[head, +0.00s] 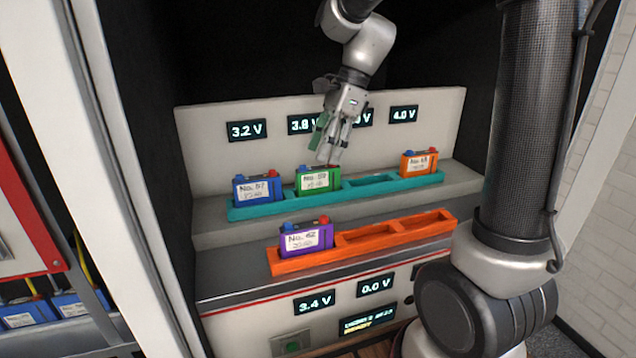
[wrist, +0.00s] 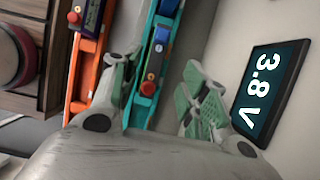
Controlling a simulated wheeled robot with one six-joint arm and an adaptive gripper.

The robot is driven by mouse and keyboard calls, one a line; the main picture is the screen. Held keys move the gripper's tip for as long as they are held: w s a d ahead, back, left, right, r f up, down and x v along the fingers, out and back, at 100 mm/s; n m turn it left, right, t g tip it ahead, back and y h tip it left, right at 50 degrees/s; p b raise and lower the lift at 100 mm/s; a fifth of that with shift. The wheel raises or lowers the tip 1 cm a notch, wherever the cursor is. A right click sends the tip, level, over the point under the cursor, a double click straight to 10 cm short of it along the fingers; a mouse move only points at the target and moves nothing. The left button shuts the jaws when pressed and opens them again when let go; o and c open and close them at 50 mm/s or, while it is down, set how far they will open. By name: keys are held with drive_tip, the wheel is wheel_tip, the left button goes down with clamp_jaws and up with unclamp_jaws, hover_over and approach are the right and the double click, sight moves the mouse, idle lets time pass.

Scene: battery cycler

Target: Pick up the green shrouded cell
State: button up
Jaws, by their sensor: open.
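The green shrouded cell (head: 320,181) sits upright in the teal rack (head: 375,187) in the head view, with a white label, a blue terminal and a red one. My gripper (head: 328,152) is above its right end and in front of the displays. It is open, with nothing held. In the wrist view, my gripper (wrist: 160,85) has its two fingers spread, with the teal rack (wrist: 138,112) and red and blue terminals showing between or beyond them. I cannot clearly make out the green cell's body there.
A blue cell (head: 257,188) stands left of the green one, and an orange cell (head: 419,163) at the teal rack's right end. A purple cell (head: 306,238) sits in the lower orange rack (head: 400,232). A back panel (head: 272,152) with voltage displays stands close behind.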

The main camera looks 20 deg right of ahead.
sight(320, 167)
drive_tip(key=x, duration=0.6)
drive_tip(key=shift+s+d+f, duration=0.15)
drive_tip(key=shift+s, duration=0.2)
clamp_jaws()
